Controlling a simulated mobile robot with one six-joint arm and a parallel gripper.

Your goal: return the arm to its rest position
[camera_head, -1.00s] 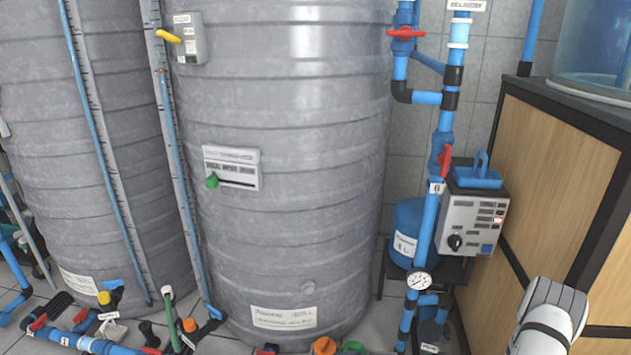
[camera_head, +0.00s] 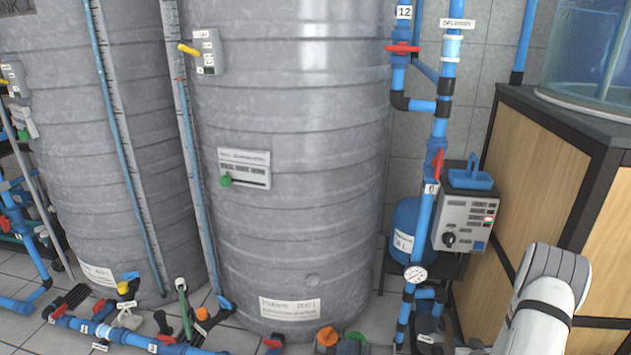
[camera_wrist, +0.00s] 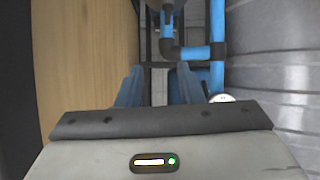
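A white link of my arm (camera_head: 545,300) with a dark band rises at the lower right of the head view, in front of the wood-panelled cabinet. My gripper is outside the head view. In the wrist view my gripper (camera_wrist: 160,88) shows two blue fingers standing apart with a gap between them. Nothing is visibly held between them. Beyond the fingers are blue pipes (camera_wrist: 190,52) with black fittings and a dark frame.
The wooden cabinet (camera_head: 535,165) with a dark top stands close to my arm on the right. A control box (camera_head: 463,222), blue pipes with a gauge (camera_head: 415,274), and a large grey tank (camera_head: 300,210) stand left of it. Pipes and valves (camera_head: 105,330) line the floor.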

